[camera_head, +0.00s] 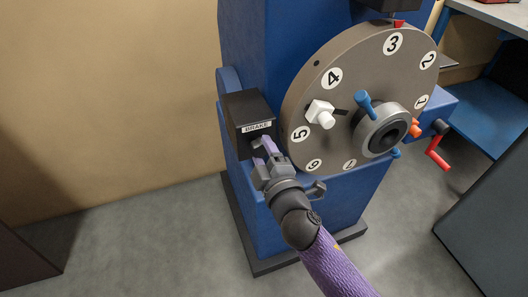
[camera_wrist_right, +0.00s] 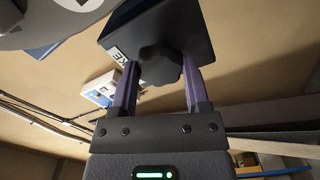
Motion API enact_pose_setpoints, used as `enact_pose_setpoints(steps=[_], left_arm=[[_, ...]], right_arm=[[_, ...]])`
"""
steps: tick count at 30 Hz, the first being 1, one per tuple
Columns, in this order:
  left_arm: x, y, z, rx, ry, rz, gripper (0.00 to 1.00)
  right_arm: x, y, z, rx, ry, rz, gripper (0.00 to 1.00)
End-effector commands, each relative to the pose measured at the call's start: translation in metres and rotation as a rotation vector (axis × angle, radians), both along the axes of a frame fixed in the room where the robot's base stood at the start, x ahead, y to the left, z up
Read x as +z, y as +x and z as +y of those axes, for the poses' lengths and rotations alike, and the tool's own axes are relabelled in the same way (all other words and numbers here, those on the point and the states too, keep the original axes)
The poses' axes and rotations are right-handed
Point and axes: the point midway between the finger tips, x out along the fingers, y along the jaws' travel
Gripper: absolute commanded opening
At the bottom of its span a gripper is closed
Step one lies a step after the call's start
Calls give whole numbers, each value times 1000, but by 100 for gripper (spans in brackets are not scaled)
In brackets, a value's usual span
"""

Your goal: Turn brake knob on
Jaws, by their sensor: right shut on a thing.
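The brake box (camera_head: 248,115) is a dark box labelled BRAKE on the left side of the blue machine; it also shows at the top of the right wrist view (camera_wrist_right: 190,25). The brake knob (camera_wrist_right: 160,65) is a dark lobed knob on the box's face. In the head view my gripper hides the knob. My right gripper (camera_head: 264,148) is at the box's front, just below the label. In the right wrist view its two purple fingers (camera_wrist_right: 158,82) stand on either side of the knob, shut on it. My left gripper is not in view.
A large grey dial (camera_head: 310,90) with numbers, a white block (camera_head: 320,114) and a blue handle (camera_head: 366,104) is right of the box. A red crank (camera_head: 437,153) sticks out at the right. The floor left of the machine is clear.

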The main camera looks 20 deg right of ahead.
Motion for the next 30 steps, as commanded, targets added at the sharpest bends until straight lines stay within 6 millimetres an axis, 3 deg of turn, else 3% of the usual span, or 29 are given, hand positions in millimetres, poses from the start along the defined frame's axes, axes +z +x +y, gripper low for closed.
enact_pose_setpoints(steps=[30], left_arm=[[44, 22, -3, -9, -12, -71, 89]], right_arm=[[1, 0, 1, -2, 963, 36, 1]])
